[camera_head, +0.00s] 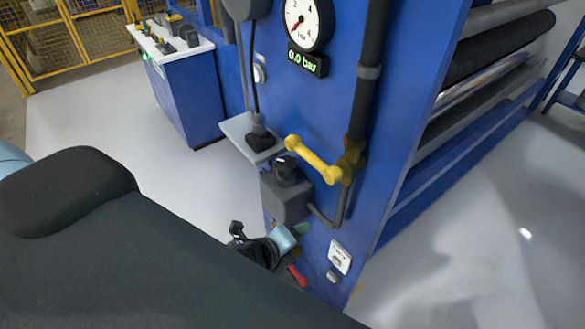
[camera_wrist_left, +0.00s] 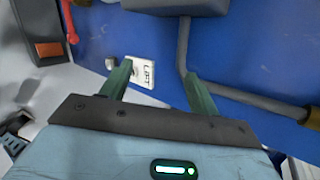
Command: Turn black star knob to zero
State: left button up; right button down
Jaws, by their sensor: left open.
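The black knob (camera_head: 286,168) sits on top of a grey box (camera_head: 287,199) on the side of the blue machine; a pale mark shows on its top. At this size I cannot make out a star shape or a scale. My left gripper (camera_head: 303,230) is below the grey box, apart from the knob. In the left wrist view the left gripper (camera_wrist_left: 160,88) has its two green fingers spread with nothing between them. The underside of the grey box (camera_wrist_left: 175,5) shows at the top there; the knob is hidden. My right gripper is not in view.
A yellow lever (camera_head: 313,160) stands close right of the knob. A black plug (camera_head: 261,139) is on a small shelf behind it. The gauge (camera_head: 308,22) has a display (camera_head: 308,62) reading 0.0 bar. A white label plate (camera_head: 341,256) and red handle (camera_head: 297,276) are near the gripper.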

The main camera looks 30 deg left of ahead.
aim_at(282, 170)
pick_arm(q)
jog(key=w+a+r+m+t+y, duration=0.35)
jog(key=a+r+m, duration=0.45)
jog(key=r+m, duration=0.3)
jog(key=shift+n+g+y, duration=0.3)
jog(key=shift+g+y, duration=0.05)
jog(key=shift+w+r+x, duration=0.1)
jog(key=shift+r+x, duration=0.05)
jog(key=shift+x, duration=1.2)
jog(key=shift+w+r+x, duration=0.1)
jog(key=shift+r+x, duration=0.1)
jog(key=shift+x, duration=1.2)
jog(key=shift+r+x, duration=0.15)
jog(key=shift+x, duration=1.2)
jog(key=shift+d, duration=0.1)
jog(key=shift+c, duration=0.4)
jog(key=c, duration=0.6)
